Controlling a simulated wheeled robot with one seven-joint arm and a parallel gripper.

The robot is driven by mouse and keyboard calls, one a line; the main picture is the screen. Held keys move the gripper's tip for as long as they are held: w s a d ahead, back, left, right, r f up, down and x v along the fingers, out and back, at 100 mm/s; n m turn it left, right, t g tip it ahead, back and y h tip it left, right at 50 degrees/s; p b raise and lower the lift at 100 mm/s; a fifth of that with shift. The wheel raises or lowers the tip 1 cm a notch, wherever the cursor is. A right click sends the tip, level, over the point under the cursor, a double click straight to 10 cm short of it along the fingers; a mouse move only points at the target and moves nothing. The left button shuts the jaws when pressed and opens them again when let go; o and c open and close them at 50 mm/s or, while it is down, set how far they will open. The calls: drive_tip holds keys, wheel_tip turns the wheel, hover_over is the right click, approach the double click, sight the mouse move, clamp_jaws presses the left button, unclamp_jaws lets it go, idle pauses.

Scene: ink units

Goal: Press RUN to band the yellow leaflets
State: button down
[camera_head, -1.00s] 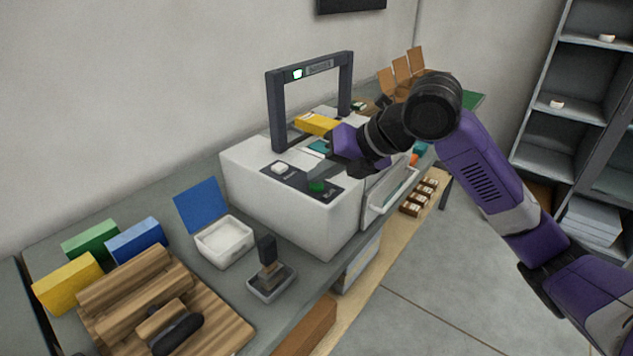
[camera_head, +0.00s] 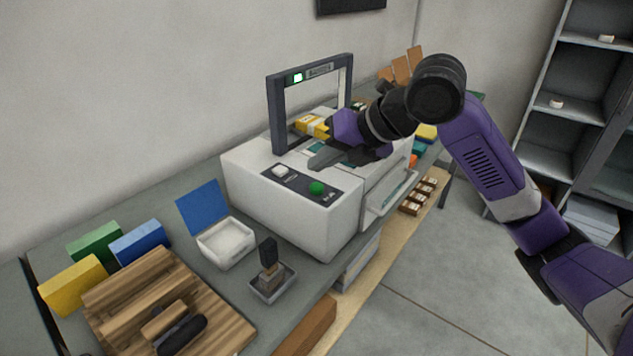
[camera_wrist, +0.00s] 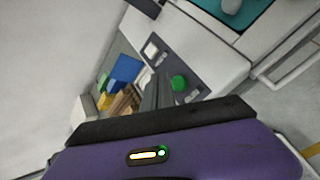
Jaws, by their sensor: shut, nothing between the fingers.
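The white banding machine (camera_head: 290,205) stands on the bench with a dark arch (camera_head: 276,112) over its top. The yellow leaflets (camera_head: 312,126) lie under the arch, with a pale stripe across them. A green button (camera_head: 317,188), with a label too small to read, sits on the dark front panel beside a white button (camera_head: 281,170). The green button also shows in the wrist view (camera_wrist: 179,83). My gripper (camera_head: 318,162) is shut and empty, above the machine top behind the green button and apart from it. A small lamp (camera_head: 297,78) on the arch glows green.
An open white box with a blue lid (camera_head: 224,241), a stamp in a tray (camera_head: 270,275) and a wooden rack (camera_head: 150,300) stand in front of the machine. Green, blue and yellow blocks (camera_head: 73,286) stand at left. A drawer or tray (camera_head: 390,198) juts from the machine's right side.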

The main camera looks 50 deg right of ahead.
sight(321, 188)
drive_tip(key=shift+r+p, duration=0.75)
drive_tip(key=shift+r, duration=0.9)
